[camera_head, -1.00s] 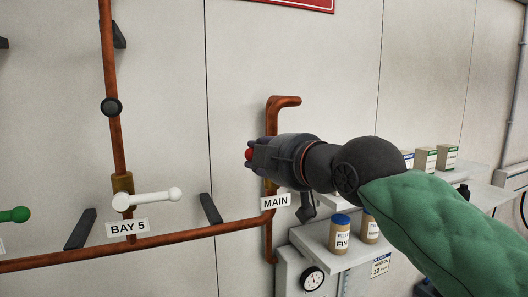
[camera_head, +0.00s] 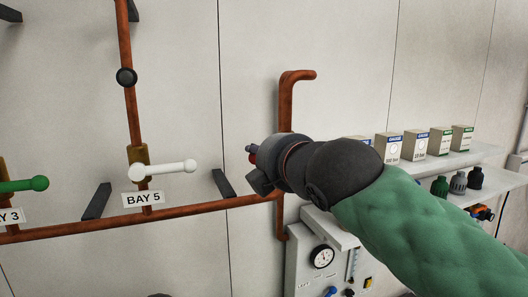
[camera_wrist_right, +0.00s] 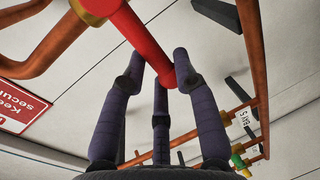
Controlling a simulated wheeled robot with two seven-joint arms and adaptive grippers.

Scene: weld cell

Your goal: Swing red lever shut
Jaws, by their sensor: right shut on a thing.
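The red lever (camera_wrist_right: 150,40) runs from a brass valve body (camera_wrist_right: 100,6) at the top of the right wrist view down to its rounded end. The fingers of my right gripper (camera_wrist_right: 160,68) close around that end. In the head view my right gripper (camera_head: 256,160) is in front of the copper main pipe (camera_head: 286,100), and only a small red bit of the lever (camera_head: 252,158) shows at its fingertips. My wrist hides the valve there. My left gripper is not in view.
A white lever (camera_head: 165,169) labelled BAY 5 and a green lever (camera_head: 20,185) are to the left on the copper pipework. Dark brackets (camera_head: 223,183) jut from the wall. A shelf (camera_head: 470,157) with boxes and a gauge panel (camera_head: 305,262) are to the right.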

